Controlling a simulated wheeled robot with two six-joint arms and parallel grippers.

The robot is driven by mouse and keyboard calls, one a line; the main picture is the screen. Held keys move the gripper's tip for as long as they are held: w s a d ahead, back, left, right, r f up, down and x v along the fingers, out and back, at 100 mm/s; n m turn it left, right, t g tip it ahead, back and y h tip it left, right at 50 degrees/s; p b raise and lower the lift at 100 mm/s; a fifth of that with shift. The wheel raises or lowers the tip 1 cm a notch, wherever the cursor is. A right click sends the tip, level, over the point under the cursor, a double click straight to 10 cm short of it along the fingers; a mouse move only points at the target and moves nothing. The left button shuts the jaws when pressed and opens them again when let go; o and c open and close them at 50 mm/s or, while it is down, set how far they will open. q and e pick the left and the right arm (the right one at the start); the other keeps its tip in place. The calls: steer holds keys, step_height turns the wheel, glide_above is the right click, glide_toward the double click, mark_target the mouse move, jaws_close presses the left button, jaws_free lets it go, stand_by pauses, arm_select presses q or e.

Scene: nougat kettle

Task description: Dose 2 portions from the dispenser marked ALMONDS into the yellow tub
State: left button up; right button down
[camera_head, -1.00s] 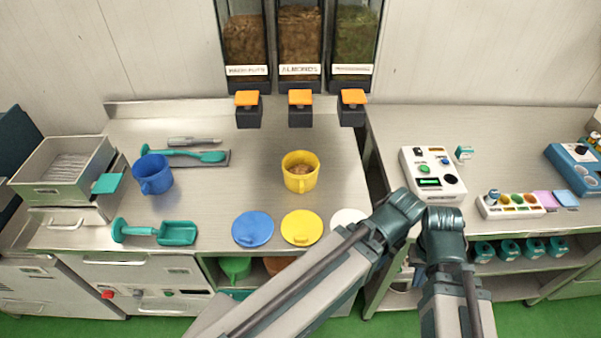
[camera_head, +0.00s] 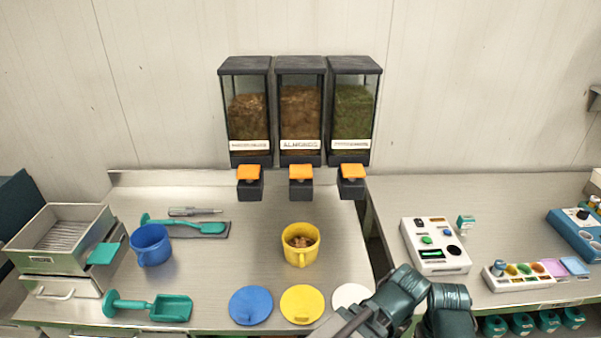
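The ALMONDS dispenser (camera_head: 300,105) is the middle of three wall hoppers and holds brown pieces. Its orange lever (camera_head: 301,172) sits at the front of its dark outlet. The yellow tub (camera_head: 300,249) stands upright on the steel counter, below and in front of that outlet, with some brown pieces inside. The fingertips of both grippers are not visible.
A blue tub (camera_head: 151,247) stands to the left, near a teal scoop (camera_head: 150,306). Blue (camera_head: 250,305), yellow (camera_head: 302,304) and white (camera_head: 352,298) lids lie along the front edge. A white device (camera_head: 435,247) stands on the right counter.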

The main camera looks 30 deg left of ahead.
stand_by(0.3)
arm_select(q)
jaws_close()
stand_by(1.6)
